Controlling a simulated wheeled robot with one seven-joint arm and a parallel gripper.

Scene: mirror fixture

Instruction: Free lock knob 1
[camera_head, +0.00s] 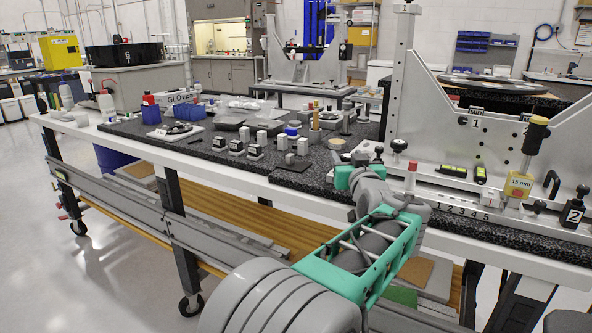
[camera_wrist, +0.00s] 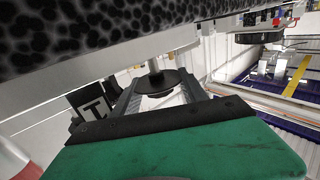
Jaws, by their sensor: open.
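A round black knob (camera_wrist: 155,83) on a short stem shows in the wrist view. A dark label plate with a light mark that looks like a 1 (camera_wrist: 92,103) is to its left. My gripper (camera_wrist: 158,78) is open, with one finger on each side of the knob. I cannot tell whether either finger touches it. In the head view, my green gripper (camera_head: 345,176) is at the left end of the grey fixture base (camera_head: 450,190). It hides the knob and its label there.
The upright grey fixture plate (camera_head: 440,125) rises just right of my gripper. A black-topped post (camera_head: 533,135), a yellow 15 mm block (camera_head: 518,186) and a label 2 (camera_head: 573,214) are farther right. Small blocks and tools crowd the dark granite slab (camera_head: 200,152) at left.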

